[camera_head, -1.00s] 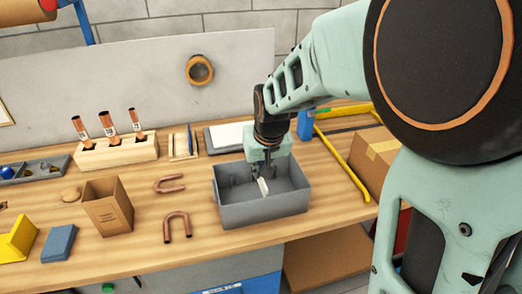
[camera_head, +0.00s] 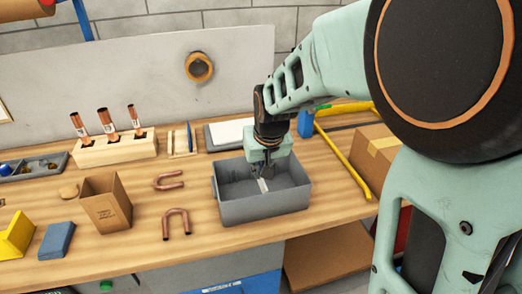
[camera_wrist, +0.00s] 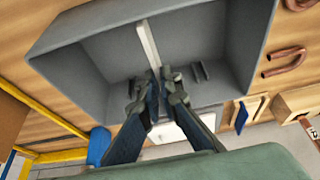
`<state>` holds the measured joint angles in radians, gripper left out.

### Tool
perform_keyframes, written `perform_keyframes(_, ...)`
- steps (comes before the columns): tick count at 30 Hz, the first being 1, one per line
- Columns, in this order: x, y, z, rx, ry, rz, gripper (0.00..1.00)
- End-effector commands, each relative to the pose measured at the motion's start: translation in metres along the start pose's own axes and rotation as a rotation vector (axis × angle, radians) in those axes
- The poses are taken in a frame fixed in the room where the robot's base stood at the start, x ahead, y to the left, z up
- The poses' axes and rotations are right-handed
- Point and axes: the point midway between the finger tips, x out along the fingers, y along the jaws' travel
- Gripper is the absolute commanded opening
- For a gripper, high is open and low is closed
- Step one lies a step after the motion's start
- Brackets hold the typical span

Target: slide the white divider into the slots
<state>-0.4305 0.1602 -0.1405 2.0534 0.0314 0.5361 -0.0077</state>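The white divider (camera_head: 264,185) is a thin strip inside the grey bin (camera_head: 262,210). In the wrist view the divider (camera_wrist: 148,44) runs from between my fingertips towards one long wall of the bin (camera_wrist: 85,70). My gripper (camera_wrist: 158,84) points down into the bin, its fingers close on both sides of the divider, apparently clamping it. A pair of dark ribs forming a slot (camera_wrist: 198,72) shows on the bin floor or wall right of the fingers. The fingers hide part of the divider, and I cannot tell whether its ends sit in slots.
Copper U-bends (camera_head: 176,222) and a small cardboard box (camera_head: 106,203) lie left of the bin. A wooden block with copper tubes (camera_head: 115,150) stands behind left. A yellow frame (camera_head: 345,160) and a larger carton (camera_head: 373,150) are at the right.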

Motion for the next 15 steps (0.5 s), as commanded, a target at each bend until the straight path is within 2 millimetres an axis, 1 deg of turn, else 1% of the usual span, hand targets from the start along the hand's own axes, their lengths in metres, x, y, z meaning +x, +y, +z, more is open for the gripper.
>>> perform_keyframes(15, 0.013, 0.0, 0.005, 0.0, 0.0, 0.0, 0.0)
